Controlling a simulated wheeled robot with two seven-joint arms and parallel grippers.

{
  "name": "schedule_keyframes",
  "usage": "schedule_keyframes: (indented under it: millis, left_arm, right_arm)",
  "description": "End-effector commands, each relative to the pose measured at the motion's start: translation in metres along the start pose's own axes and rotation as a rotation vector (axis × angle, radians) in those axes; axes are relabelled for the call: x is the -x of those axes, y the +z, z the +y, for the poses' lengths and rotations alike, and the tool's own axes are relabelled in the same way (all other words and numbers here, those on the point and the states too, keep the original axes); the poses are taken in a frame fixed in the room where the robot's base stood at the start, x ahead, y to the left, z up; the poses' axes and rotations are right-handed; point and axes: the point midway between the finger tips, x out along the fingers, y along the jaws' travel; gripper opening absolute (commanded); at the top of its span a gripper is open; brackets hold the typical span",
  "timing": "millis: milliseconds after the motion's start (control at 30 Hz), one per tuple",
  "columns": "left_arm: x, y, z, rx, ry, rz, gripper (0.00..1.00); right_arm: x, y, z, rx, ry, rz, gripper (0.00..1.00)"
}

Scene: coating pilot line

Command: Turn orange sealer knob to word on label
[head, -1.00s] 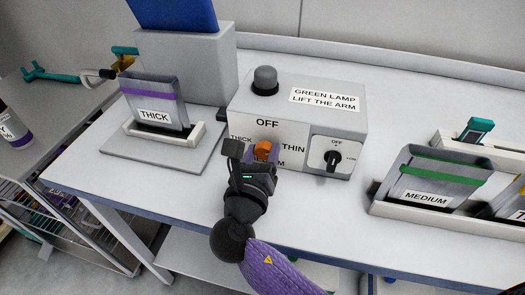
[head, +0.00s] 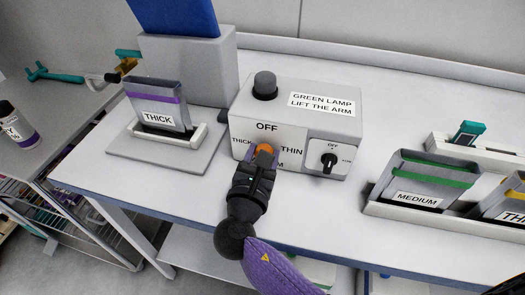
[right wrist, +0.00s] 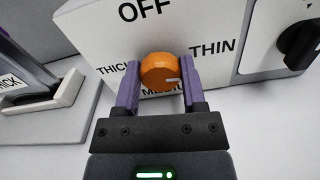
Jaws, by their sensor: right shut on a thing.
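The orange sealer knob (head: 265,149) is on the front of a grey box (head: 340,119). My right gripper (head: 262,158) is shut on the knob, a purple finger on each side in the right wrist view (right wrist: 161,88). A holder with a label reading THICK (head: 158,118) stands left of the box. My left gripper is not in view.
The box has a grey, unlit-looking lamp (head: 265,85), a sign reading GREEN LAMP LIFT THE ARM (head: 321,103) and a black switch (head: 329,160) at right. A MEDIUM holder (head: 419,180) stands further right. The bench (head: 200,194) is clear in front.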

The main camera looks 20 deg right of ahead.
Motion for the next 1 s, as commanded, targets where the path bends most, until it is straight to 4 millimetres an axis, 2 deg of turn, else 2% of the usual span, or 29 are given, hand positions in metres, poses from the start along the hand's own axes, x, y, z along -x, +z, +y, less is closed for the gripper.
schedule_keyframes:
  millis: [400,867,900,1000]
  left_arm:
    - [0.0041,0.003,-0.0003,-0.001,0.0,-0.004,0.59]
    - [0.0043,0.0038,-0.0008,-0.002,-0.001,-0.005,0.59]
    - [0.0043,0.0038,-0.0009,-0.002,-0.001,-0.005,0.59]
    - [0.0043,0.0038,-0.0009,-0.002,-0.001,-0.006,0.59]
  right_arm:
    - [-0.0002,0.0009,-0.0004,-0.159,0.001,-0.003,0.0]
    - [-0.0003,0.0009,-0.0005,-0.174,0.0,-0.003,0.0]
    - [-0.0003,0.0009,-0.0005,-0.174,0.0,-0.003,0.55]
    - [-0.0003,0.0008,-0.0005,-0.174,0.0,-0.003,0.76]
